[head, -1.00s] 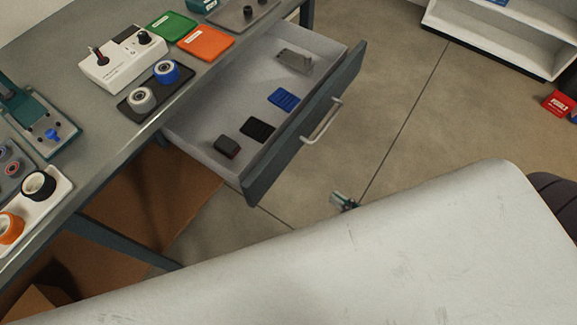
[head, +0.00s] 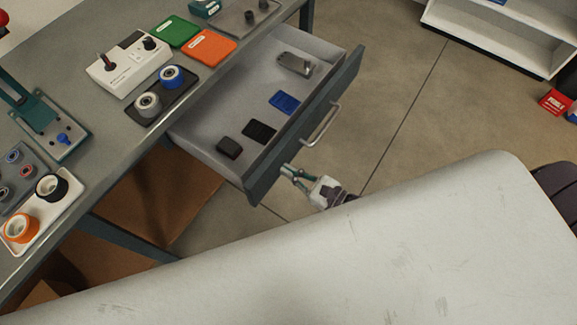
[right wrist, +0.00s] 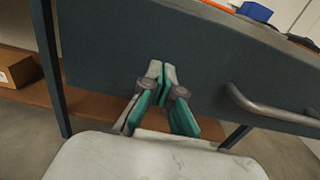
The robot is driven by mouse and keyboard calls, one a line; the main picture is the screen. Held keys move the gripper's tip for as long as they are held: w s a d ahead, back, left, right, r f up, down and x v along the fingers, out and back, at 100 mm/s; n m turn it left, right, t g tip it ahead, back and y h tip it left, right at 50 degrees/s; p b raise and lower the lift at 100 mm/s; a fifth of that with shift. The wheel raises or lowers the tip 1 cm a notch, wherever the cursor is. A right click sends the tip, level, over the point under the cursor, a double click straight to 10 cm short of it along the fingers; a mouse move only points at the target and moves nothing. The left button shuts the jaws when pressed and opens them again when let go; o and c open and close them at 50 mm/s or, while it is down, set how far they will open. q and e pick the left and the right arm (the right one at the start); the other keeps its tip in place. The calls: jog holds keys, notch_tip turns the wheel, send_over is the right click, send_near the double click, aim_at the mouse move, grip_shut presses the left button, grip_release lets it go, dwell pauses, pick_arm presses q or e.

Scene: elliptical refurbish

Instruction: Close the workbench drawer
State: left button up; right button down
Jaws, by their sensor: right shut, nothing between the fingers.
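The workbench drawer (head: 283,155) stands open, pulled out from under the grey bench top (head: 95,120). Its dark blue-grey front carries a metal bar handle (head: 322,126). In the right wrist view the drawer front (right wrist: 200,72) fills much of the picture, with the handle (right wrist: 265,108) to the right. My right gripper (head: 286,170) is shut and empty, its tips at or very near the drawer front, left of and below the handle. The tips (right wrist: 163,66) also point at the front in the right wrist view; I cannot tell if they touch. My left gripper is not in view.
Inside the drawer lie a black block (head: 229,148), a black piece (head: 259,132), a blue piece (head: 285,102) and a grey metal part (head: 295,65). The bench holds tape rolls, a white device (head: 128,66) and coloured cards. The floor (head: 400,70) beyond the drawer is clear.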

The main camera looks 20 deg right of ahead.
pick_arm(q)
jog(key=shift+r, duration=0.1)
pick_arm(e)
jog(key=shift+w+a, duration=0.2)
jog(key=shift+w, duration=0.1)
